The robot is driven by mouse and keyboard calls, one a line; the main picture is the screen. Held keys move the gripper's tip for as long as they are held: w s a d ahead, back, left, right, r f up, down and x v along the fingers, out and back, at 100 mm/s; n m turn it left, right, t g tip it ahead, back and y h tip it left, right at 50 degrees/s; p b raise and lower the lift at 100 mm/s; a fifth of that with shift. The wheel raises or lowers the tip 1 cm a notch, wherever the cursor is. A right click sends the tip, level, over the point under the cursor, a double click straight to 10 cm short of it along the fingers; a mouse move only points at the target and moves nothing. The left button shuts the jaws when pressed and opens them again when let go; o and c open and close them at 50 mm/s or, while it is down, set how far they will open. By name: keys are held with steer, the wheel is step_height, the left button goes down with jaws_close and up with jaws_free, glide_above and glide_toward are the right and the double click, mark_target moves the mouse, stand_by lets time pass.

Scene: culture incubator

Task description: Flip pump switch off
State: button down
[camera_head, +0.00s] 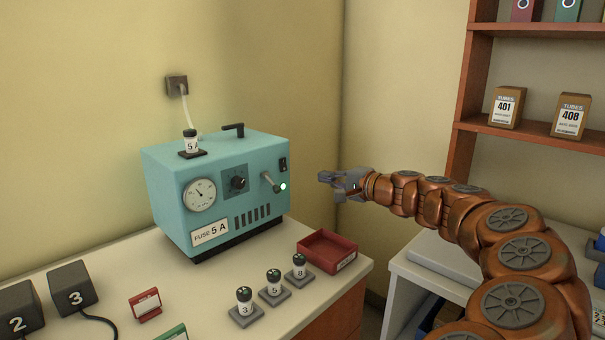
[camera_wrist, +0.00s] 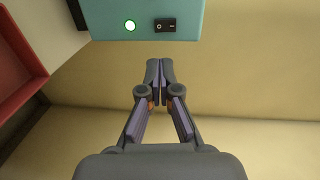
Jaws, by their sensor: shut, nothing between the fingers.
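The teal pump unit (camera_head: 215,190) stands on the table with a gauge, a knob and a lever on its front. Its black rocker switch (camera_head: 283,164) is at the upper right of the front face. In the wrist view the switch (camera_wrist: 165,25) shows O and line marks; I cannot tell which side is pressed.
A red tray (camera_head: 340,264) lies in front of the unit's right side. Several numbered fuses (camera_head: 274,284) stand on the table, and one fuse (camera_head: 190,141) sits on top of the unit. A shelf (camera_head: 465,110) with boxes is at right.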

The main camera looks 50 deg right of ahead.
mark_target(284, 169)
steer(key=w, duration=0.4)
steer(key=w+f+p, duration=0.1)
steer(key=w, duration=0.8)
steer(key=shift+d+f, duration=0.1)
steer(key=shift+f, duration=0.15)
steer(key=shift+w+p, duration=0.3)
steer(key=shift+w, duration=0.05)
steer(key=shift+f, duration=0.15)
steer(key=shift+w+f+b, duration=0.15)
steer(key=shift+w+b, duration=0.1)
steer(key=shift+b, duration=0.15)
steer(key=shift+s, duration=0.55)
steer(key=s+f+b, duration=0.1)
steer(key=s+b, duration=0.1)
steer(key=s, duration=1.1)
steer(key=shift+f, duration=0.2)
